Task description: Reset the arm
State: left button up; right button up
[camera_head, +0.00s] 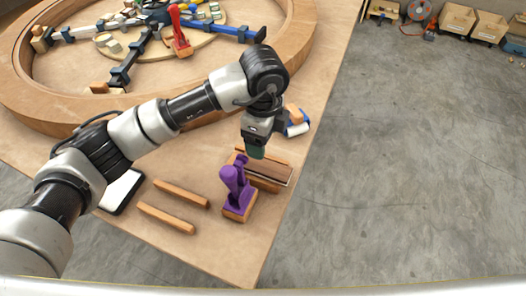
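My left arm (150,125) comes in from the left and reaches across the table. My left gripper (255,152) points down above the right edge of the table, just behind a purple clamp-like tool (236,190). Its fingertips look dark green and small, and I cannot tell whether they are open or shut. A long wooden block with a dark strip (268,172) lies below and beside the gripper; whether they touch is unclear. My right gripper is not in view.
A large wooden ring (301,50) with clamps and a red tool (179,32) fills the table's back. Two wooden sticks (181,194) (166,217) and a white tablet-like object (121,191) lie in front. A blue-white roller (297,128) sits near the right edge. Open floor lies right; bins (457,20) stand far back.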

pick_arm(q)
notch_tip(320, 180, up, 2)
jog(key=shift+r, duration=0.15)
dwell(0.5)
